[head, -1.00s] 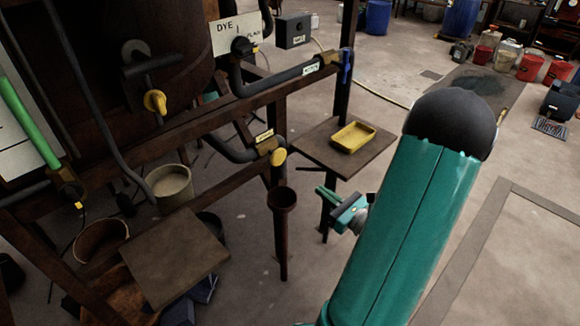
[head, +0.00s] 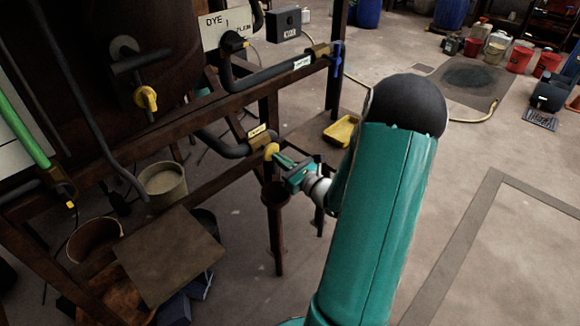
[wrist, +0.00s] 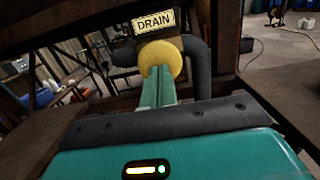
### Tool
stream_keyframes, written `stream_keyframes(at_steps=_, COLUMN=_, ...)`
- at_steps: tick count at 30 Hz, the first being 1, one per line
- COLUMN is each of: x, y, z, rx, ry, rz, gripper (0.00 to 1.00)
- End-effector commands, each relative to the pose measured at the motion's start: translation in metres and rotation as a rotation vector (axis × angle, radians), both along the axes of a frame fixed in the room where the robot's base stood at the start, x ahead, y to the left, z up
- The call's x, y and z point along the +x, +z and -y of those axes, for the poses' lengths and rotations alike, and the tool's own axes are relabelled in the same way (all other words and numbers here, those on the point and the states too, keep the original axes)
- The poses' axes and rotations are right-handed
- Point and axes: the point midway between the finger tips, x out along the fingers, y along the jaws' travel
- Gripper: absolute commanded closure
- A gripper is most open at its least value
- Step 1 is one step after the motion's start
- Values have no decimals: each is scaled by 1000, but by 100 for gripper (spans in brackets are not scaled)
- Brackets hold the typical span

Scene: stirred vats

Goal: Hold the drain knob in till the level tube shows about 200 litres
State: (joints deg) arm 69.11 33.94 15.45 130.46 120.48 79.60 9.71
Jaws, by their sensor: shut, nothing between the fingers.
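The yellow drain knob (head: 271,151) sits at the end of a dark pipe below a small label in the head view. In the wrist view the round drain knob (wrist: 161,56) is straight ahead under a "DRAIN" plate (wrist: 153,21). My gripper (head: 279,158) is shut and empty, its fingertips at the knob's face. In the wrist view my gripper's fingers (wrist: 159,72) overlap the knob; I cannot tell whether they press it. The level tube (head: 22,128) shows bright green liquid at the left edge of the head view; its scale is unreadable here.
A rusty funnel pipe (head: 276,225) stands just below the knob. A shelf with a yellow tray (head: 341,131) is partly behind my arm. A blue-handled valve (head: 336,62) is above right. A yellow-handled valve (head: 146,97) is on the vat. Open floor lies to the right.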

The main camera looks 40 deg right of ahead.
Motion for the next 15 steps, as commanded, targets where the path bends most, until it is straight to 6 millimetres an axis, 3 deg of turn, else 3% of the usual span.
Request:
stream_keyframes(at_steps=10, x=2, y=0, z=0, rx=0, ry=0, rz=0, gripper=100)
stream_keyframes(at_steps=15, x=16, y=0, z=-1, rx=-1, ry=2, rz=-1, gripper=100)
